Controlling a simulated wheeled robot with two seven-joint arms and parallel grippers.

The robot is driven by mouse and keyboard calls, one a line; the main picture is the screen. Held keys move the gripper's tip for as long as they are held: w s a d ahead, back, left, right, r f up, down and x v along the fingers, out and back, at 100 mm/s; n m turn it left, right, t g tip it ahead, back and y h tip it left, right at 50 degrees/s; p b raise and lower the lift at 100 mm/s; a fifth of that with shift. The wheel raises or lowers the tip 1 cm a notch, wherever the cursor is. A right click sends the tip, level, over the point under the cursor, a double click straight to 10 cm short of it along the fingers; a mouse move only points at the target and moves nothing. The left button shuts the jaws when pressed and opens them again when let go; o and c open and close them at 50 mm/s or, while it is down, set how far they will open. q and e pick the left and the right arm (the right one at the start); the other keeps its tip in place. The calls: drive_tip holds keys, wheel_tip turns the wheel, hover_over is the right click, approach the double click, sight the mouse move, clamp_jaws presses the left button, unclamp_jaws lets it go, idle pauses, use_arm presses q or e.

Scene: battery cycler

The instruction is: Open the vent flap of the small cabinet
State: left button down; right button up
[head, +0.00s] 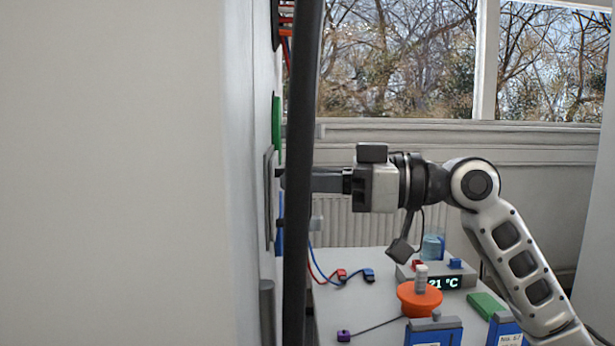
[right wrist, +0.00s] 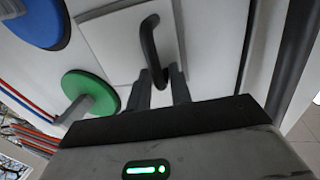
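The small cabinet's vent flap (right wrist: 108,40) is a pale square plate with a dark bent handle (right wrist: 148,38). In the head view the flap (head: 268,205) shows nearly edge-on against the pale wall face. My right gripper (right wrist: 162,80) has its fingertips on either side of the handle's near end, with a narrow gap about the handle's width; it looks shut on it. In the head view the right gripper (head: 300,180) reaches left, its tips partly hidden by a dark upright bar. Whether the flap stands ajar is unclear. My left gripper is not in view.
A green disc (right wrist: 90,92) and a blue disc (right wrist: 38,20) sit beside the flap. The dark upright bar (head: 302,100) passes close in front of the gripper. Below my arm, a table (head: 375,325) holds an orange dish (head: 419,300), a display unit (head: 445,282) and blue boxes (head: 434,333).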

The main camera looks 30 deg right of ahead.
clamp_jaws()
